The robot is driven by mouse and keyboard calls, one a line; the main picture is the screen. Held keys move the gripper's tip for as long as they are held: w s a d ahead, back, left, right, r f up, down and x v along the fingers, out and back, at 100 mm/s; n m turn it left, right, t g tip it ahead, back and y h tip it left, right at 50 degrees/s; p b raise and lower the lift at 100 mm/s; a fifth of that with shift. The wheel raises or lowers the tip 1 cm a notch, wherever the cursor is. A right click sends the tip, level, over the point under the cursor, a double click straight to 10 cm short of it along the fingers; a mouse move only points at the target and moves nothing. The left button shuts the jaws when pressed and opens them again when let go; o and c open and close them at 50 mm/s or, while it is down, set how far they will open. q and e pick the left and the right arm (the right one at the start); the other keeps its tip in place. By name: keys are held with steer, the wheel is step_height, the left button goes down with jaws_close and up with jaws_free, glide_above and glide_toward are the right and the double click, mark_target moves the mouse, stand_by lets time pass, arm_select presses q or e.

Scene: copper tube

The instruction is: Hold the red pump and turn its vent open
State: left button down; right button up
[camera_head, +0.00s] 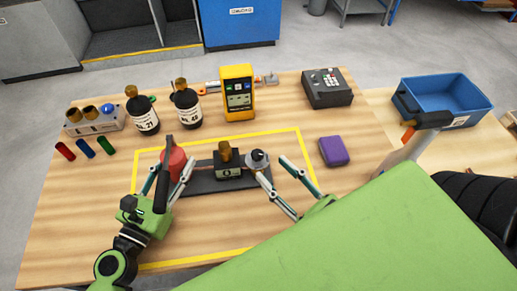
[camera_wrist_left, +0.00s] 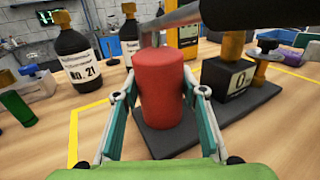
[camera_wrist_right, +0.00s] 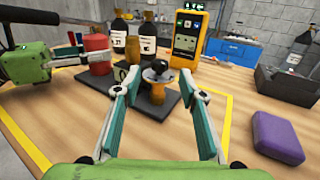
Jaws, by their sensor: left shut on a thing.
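The red pump (camera_head: 173,163) stands upright at the left end of a dark base plate (camera_head: 205,187) inside the yellow outline on the table. In the left wrist view the red body (camera_wrist_left: 163,100) sits between the fingers of my left gripper (camera_wrist_left: 160,118), which is shut on it. A black handle crosses above it. My right gripper (camera_head: 279,176) is open and empty, with its fingers in front of the right end of the plate. There, a post with a round black-knobbed vent (camera_wrist_right: 158,72) stands apart from the fingers. A dark block marked 0 (camera_head: 228,164) sits between pump and vent.
Two dark bottles (camera_head: 145,115) and a yellow meter (camera_head: 238,95) stand behind. A purple block (camera_head: 334,151) lies to the right, near a keypad box (camera_head: 327,88) and a blue bin (camera_head: 445,100). Small coloured cylinders (camera_head: 86,147) lie at left.

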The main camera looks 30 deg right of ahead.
mark_target(262, 158)
steer(key=w, duration=0.2)
steer(key=w+a, duration=0.1)
steer(key=w, duration=0.4)
steer(key=shift+w+a, duration=0.1)
steer(key=shift+a, duration=0.05)
jaws_close()
